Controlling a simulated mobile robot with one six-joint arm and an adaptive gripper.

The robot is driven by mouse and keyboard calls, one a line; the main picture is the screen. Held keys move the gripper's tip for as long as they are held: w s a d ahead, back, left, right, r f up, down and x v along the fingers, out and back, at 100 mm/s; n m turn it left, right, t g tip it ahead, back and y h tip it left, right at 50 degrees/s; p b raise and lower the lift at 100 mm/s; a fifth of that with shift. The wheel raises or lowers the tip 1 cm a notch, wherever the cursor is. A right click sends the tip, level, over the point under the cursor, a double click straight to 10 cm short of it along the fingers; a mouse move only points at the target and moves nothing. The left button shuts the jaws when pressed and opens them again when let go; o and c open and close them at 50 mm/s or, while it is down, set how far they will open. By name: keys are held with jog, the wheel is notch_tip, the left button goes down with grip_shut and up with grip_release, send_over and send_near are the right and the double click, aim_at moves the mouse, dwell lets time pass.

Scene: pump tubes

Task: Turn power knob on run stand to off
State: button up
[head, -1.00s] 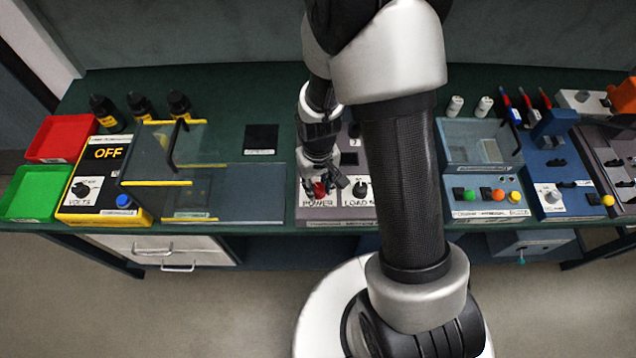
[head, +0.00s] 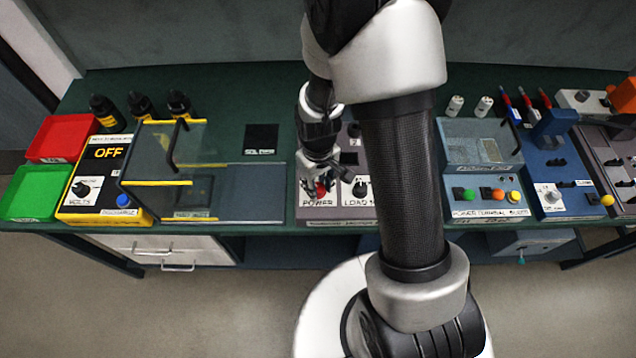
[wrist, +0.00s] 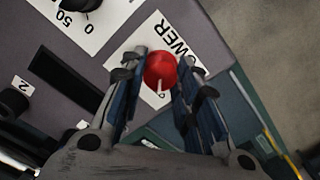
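The run stand's red power knob (head: 321,189) sits on a white plate marked POWER, on a grey panel on the bench. My gripper (head: 321,184) is at the knob from above. In the wrist view its two fingers (wrist: 163,68) stand close on either side of the knob and appear to touch it. The plate's OFF and ON marks are mostly hidden by the fingers.
A black load knob (head: 359,189) is just right of the power knob. A clear guarded box (head: 160,183) and a yellow supply (head: 103,215) reading OFF stand to the left. A blue unit with coloured buttons (head: 488,208) stands right of my arm.

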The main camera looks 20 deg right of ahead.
jog(key=o, duration=0.5)
jog(key=shift+c, duration=0.2)
notch_tip(320, 180, up, 12)
dwell(0.4)
jog(key=shift+r, duration=0.1)
notch_tip(320, 180, up, 11)
jog(key=m+t, duration=0.2)
send_over(318, 187)
jog(key=s, duration=0.6)
jog(key=s+r+m+t, duration=0.1)
jog(key=s+r+t, duration=0.1)
jog(key=s+r, duration=0.4)
jog(key=s, duration=0.3)
jog(key=shift+s+r+t, duration=0.3)
jog(key=shift+r, duration=0.1)
